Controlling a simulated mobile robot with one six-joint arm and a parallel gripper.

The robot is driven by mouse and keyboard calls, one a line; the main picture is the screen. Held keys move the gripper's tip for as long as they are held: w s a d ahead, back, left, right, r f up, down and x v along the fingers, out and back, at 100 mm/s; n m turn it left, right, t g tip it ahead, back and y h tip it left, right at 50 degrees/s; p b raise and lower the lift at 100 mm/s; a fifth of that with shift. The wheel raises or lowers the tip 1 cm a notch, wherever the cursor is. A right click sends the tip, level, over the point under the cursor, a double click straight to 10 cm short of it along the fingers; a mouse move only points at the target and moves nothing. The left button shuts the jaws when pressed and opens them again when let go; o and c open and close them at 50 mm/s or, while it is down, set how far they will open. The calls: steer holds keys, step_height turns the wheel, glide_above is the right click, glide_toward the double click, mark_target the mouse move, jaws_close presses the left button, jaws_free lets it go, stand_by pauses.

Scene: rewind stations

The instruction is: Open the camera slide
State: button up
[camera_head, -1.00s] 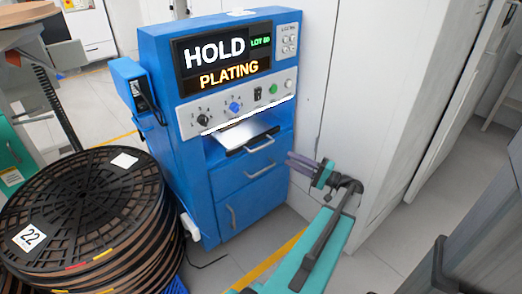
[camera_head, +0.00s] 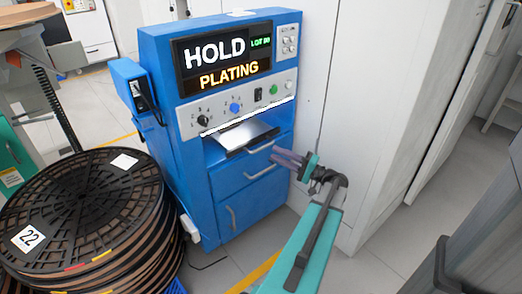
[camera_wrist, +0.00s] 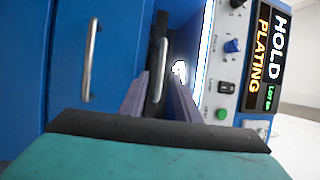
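The camera slide (camera_head: 240,135) is a pale flat tray with a dark front edge in the recess below the knob panel of the blue cabinet (camera_head: 180,160). Its silver handle (camera_head: 261,147) is on the front. My gripper (camera_head: 273,154) is just right of that handle, fingers pointing left at it. In the wrist view, my gripper (camera_wrist: 158,82) is open, and the upright-looking slide handle (camera_wrist: 156,75) appears in the gap between the two fingers. I cannot tell whether the fingers touch it.
Lower drawer handles (camera_head: 260,171) sit under the slide. The screen (camera_head: 222,58) reads HOLD PLATING. A stack of black reels (camera_head: 80,210) stands at the left. A white wall panel (camera_head: 350,120) is close on the right of my arm.

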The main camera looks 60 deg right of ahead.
mark_target(263, 147)
steer(key=shift+w+a+r+b, duration=0.1)
steer(key=shift+w+r, duration=0.15)
steer(key=shift+w, duration=1)
steer(key=shift+w+a+r+b, duration=0.1)
steer(key=shift+w+r+b, duration=0.1)
steer(key=shift+w, duration=1)
steer(key=shift+w+a+r+b, duration=0.1)
steer(key=shift+w+r, duration=0.15)
steer(key=shift+w, duration=1)
